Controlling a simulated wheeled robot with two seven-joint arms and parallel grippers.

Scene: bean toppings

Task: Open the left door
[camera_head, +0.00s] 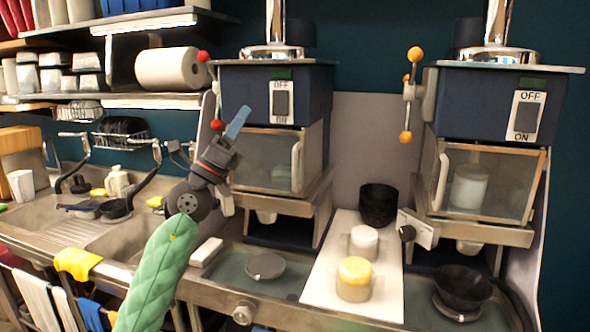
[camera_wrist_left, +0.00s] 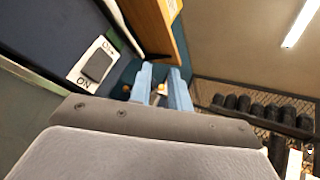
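The left machine's door (camera_head: 267,158) is a clear panel in a light frame and looks shut. Its pale upright handle (camera_head: 296,166) is on the door's right side. My left gripper (camera_head: 238,122) has blue fingers and is raised in front of the left edge of this machine, left of the door and apart from the handle. In the left wrist view, its two fingers (camera_wrist_left: 161,88) stand a little apart, with nothing held between them. The right machine's door (camera_head: 492,184) also looks shut, with its handle (camera_head: 441,181) on its left. My right gripper is not in view.
Red-tipped and yellow-tipped levers stick out beside the machines. A white board (camera_head: 325,280) between them holds a yellow-topped container (camera_head: 354,279), a white one and a black cup (camera_head: 378,205). A sink (camera_head: 118,230) lies left. A dark bowl (camera_head: 463,287) stands under the right machine.

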